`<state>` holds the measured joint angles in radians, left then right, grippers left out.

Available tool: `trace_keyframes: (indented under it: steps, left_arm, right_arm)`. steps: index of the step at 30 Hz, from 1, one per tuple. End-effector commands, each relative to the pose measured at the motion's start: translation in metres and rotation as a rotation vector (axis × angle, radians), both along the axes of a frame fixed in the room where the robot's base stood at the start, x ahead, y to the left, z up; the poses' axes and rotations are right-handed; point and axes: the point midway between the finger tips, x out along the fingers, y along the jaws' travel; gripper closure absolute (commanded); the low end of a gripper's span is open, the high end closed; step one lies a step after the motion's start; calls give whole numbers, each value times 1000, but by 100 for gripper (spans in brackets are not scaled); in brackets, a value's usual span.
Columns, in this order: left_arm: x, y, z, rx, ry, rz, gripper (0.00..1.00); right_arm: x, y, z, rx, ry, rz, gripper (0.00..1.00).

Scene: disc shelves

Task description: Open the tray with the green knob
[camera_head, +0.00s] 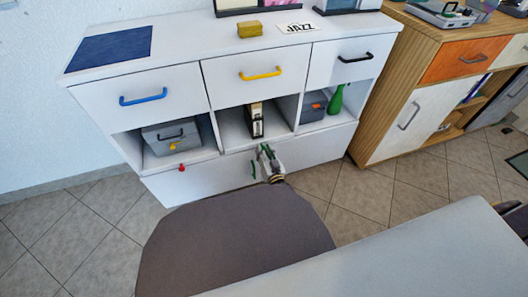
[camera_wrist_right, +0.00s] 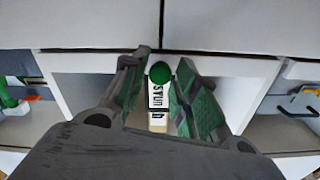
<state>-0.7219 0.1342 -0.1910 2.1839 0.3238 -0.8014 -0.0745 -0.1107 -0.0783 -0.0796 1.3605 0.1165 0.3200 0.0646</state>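The green knob (camera_wrist_right: 160,72) shows in the right wrist view, between the two fingers of my right gripper (camera_wrist_right: 160,92). The fingers are spread, one on each side of the knob; contact is not clear. In the head view my right gripper (camera_head: 262,160) is in front of the low front panel (camera_head: 315,148) of the white cabinet, below the middle compartment. I cannot make out the green knob there; the gripper covers that area. A red knob (camera_head: 182,168) sits further left on the low front. My left gripper is not in view.
Above are drawers with a blue handle (camera_head: 143,97), a yellow handle (camera_head: 260,73) and a black handle (camera_head: 355,58). Open compartments hold a grey box (camera_head: 170,137), a standing box (camera_head: 256,120) and a green bottle (camera_head: 336,99). A wooden cabinet (camera_head: 385,110) stands at right.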

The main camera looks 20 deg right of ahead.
Motion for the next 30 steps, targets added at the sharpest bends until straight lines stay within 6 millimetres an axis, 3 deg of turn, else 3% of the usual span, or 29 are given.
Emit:
trace_keyframes:
  steps: [1, 6, 20, 30]
  left_arm:
    - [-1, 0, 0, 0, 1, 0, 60]
    - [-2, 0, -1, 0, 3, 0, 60]
    - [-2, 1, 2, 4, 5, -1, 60]
    - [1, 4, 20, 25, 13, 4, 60]
  right_arm:
    - [0, 0, 0, 0, 0, 0, 82]
    - [0, 0, 0, 0, 0, 0, 100]
    - [-4, -1, 1, 0, -1, 0, 100]
    - [-24, -10, 2, -3, 1, 0, 100]
